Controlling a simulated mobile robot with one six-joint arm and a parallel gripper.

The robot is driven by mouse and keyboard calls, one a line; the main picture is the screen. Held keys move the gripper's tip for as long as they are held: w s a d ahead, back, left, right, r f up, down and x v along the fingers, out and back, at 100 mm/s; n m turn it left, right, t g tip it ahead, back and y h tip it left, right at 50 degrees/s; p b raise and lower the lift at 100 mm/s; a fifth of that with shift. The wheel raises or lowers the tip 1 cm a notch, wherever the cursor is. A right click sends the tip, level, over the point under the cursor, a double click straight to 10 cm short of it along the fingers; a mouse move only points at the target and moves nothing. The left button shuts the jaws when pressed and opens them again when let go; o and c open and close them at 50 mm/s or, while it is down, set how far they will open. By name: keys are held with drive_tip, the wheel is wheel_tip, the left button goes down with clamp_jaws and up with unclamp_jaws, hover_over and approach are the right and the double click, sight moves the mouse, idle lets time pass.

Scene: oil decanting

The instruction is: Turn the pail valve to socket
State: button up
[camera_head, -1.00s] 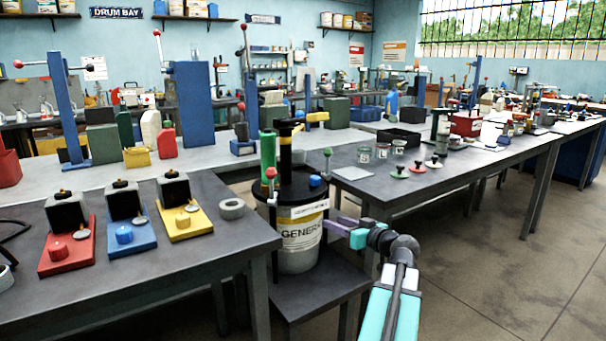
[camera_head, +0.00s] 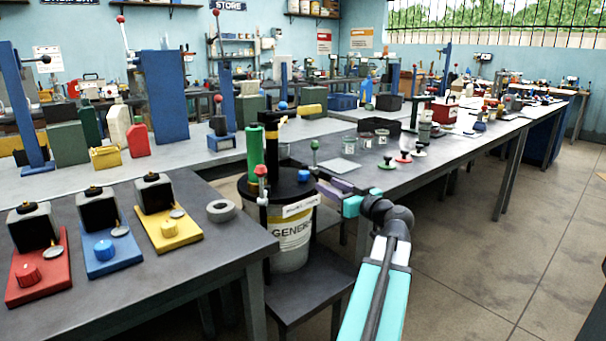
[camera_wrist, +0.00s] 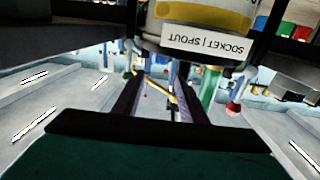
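The pail (camera_head: 290,245), white with a yellow band and a partly readable "GENERAL" label, stands upright on a low dark stand. A "SOCKET | SPOUT" card (camera_wrist: 208,43) appears upside down in the wrist view. I cannot clearly pick out the valve handle. My gripper (camera_head: 325,188) is at the pail's right side near the card. Its fingers (camera_wrist: 158,85) are apart, with no held thing visible between them.
The left bench (camera_head: 175,265) holds red, blue and yellow bases with dark blocks, and a grey ring (camera_head: 221,211). The right bench (camera_head: 440,165) holds jars and small knobbed pieces. The low stand (camera_head: 300,295) sits between the benches. Floor at right is clear.

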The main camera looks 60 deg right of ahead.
sight(304, 172)
drive_tip(key=shift+w, duration=0.1)
drive_tip(key=shift+b+x, duration=0.55)
drive_tip(key=shift+x, duration=6.25)
drive_tip(key=shift+d, duration=0.1)
drive_tip(key=c, duration=0.8)
drive_tip(key=shift+d+f+n+y+b, duration=0.1)
drive_tip(key=shift+f+n+y+b, duration=0.2)
drive_tip(key=shift+b, duration=0.55)
drive_tip(key=n+y+b, duration=0.1)
drive_tip(key=t+y+b, duration=0.1)
drive_tip(key=y, duration=0.1)
drive_tip(key=shift+r+n, duration=0.2)
drive_tip(key=shift+n, duration=0.2)
drive_tip(key=shift+r+n+y+b, duration=0.1)
drive_tip(key=shift+n+y+b, duration=0.25)
drive_tip(key=shift+y, duration=0.15)
